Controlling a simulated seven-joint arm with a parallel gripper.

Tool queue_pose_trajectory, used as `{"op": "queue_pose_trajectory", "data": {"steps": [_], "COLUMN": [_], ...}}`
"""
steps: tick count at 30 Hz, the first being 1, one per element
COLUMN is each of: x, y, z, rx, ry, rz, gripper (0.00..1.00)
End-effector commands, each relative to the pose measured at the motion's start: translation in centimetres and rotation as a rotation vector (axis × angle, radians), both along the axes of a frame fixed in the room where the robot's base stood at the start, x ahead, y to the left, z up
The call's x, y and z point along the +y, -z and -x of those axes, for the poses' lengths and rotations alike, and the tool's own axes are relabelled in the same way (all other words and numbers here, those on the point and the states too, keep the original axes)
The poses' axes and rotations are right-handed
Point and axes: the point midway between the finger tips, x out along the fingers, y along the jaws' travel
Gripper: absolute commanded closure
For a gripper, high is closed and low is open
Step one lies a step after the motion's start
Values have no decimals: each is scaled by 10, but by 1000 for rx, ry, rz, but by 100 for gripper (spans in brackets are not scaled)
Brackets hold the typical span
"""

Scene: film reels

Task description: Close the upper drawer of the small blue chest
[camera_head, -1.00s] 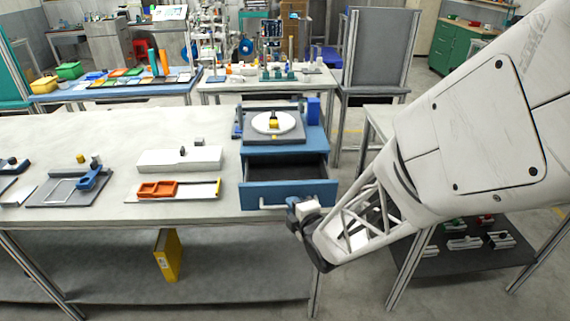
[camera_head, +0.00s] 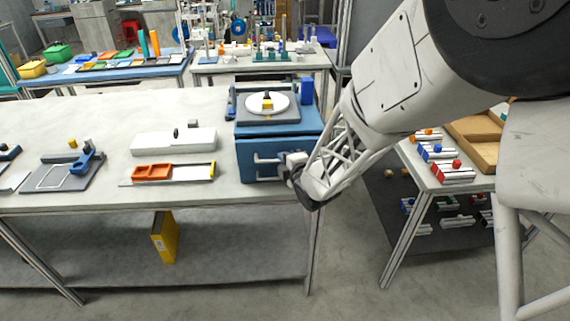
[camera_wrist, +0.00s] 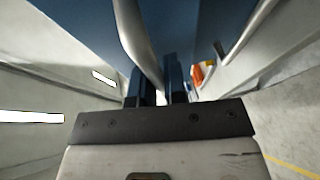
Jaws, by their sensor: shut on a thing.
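The small blue chest (camera_head: 247,147) stands at the right end of the long table. Its upper drawer looks pushed in; no dark interior shows now, though a small remaining gap cannot be ruled out. A pale drawer handle (camera_head: 266,158) is on the blue front. My gripper (camera_head: 292,168) is at the front's right side, partly hidden by my own arm. In the wrist view my gripper's dark fingers (camera_wrist: 158,88) are shut on the pale handle bar (camera_wrist: 133,35), close to the blue front.
A grey board with a white plate (camera_head: 281,102) and a yellow-topped piece lies on the chest. A white box (camera_head: 165,142) and an orange tray (camera_head: 152,172) are to its left. A side table (camera_head: 420,165) with coloured pieces stands at right.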

Motion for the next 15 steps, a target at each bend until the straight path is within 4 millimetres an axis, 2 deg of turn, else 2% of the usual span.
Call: {"op": "queue_pose_trajectory", "data": {"steps": [1, 6, 15], "x": [0, 0, 0], "y": [0, 0, -1], "z": [-9, -28, -33], "rx": [-1, -2, -2], "ry": [0, 0, 0], "rz": [0, -1, -1], "gripper": [100, 100, 100]}}
